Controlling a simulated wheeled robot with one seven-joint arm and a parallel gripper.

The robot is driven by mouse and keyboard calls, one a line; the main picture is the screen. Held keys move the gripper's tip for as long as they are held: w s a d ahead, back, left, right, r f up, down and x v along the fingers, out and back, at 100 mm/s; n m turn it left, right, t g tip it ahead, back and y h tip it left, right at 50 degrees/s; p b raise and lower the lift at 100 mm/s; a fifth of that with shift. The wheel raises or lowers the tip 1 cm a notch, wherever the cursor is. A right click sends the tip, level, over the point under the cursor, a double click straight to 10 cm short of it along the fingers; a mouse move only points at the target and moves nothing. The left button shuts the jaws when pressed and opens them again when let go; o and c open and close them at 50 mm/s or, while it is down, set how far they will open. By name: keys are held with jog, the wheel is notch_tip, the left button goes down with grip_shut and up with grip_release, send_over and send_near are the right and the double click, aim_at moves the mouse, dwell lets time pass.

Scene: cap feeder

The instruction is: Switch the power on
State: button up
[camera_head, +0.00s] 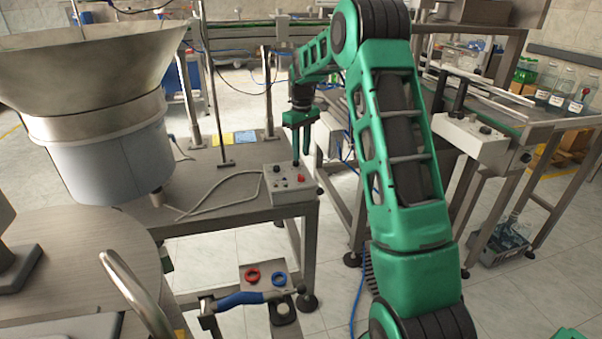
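A light grey control box (290,187) sits on the front right corner of the feeder table. Its sloped top has a red switch or button (301,178) on the right and small dark knobs on the left and upper side. Labels and on/off positions are too small to read. My gripper (301,159) points down just above and behind the box's top. Its two fingers appear apart with nothing between them. I cannot tell if a fingertip touches the box.
A large metal feeder bowl (95,75) stands at the left. A grey cable (218,190) runs from the box across the table (205,220). A second control box (470,138) is on the conveyor at the right.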

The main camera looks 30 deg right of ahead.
aim_at(301, 175)
notch_tip(301, 175, down, 9)
jog(key=shift+r, duration=0.1)
dwell(0.3)
